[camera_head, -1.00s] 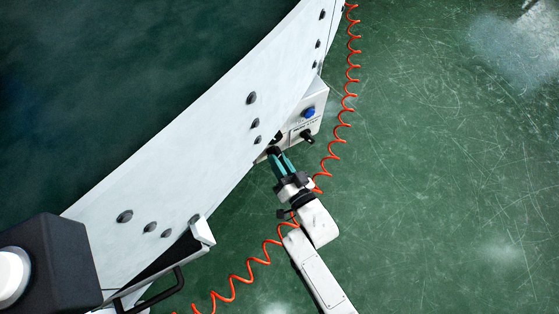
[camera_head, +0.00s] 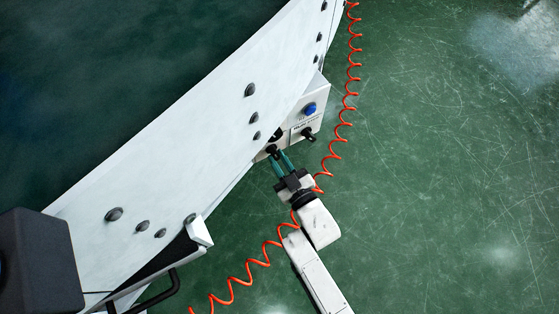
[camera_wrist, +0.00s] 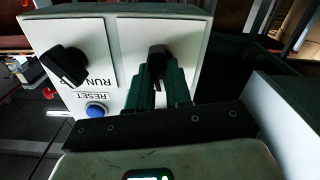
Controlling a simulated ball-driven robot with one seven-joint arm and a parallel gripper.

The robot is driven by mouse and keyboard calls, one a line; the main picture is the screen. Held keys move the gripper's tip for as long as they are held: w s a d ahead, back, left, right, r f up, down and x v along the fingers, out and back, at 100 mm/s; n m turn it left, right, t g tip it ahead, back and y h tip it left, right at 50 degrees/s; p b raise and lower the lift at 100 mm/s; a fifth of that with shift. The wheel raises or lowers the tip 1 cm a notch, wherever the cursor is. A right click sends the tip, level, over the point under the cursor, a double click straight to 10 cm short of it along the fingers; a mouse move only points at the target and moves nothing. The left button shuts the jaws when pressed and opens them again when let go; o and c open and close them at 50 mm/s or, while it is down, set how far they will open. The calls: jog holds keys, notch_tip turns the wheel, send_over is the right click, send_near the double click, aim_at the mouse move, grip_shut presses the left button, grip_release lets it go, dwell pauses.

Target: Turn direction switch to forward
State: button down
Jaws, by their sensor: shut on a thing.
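A white control panel (camera_head: 297,127) is fixed to the side of the conveyor. It also fills the left part of the wrist view (camera_wrist: 123,45). A black rotary switch knob (camera_wrist: 157,60) stands on its right section, and the same knob shows in the head view (camera_head: 272,150). My gripper (camera_wrist: 160,78) is shut on this knob, with one teal finger on each side. In the head view my gripper (camera_head: 280,158) reaches the panel's near end. The fingers and my wrist hide the knob's label and part of its base.
A second black knob (camera_wrist: 65,66), marked RUN, and a blue RESET button (camera_wrist: 96,110) sit close to my gripper. The white conveyor wall (camera_head: 190,150) runs diagonally alongside. A red coiled cable (camera_head: 250,263) passes by my arm. Green floor at right is open.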

jog(key=shift+n+b, duration=0.5)
jog(key=shift+n, duration=1.2)
jog(key=c, duration=1)
grip_release()
jog(key=shift+c, duration=0.2)
jog(key=p+v, duration=0.3)
jog(key=v, duration=0.8)
jog(key=shift+p, duration=0.3)
jog(key=shift+w, duration=0.1)
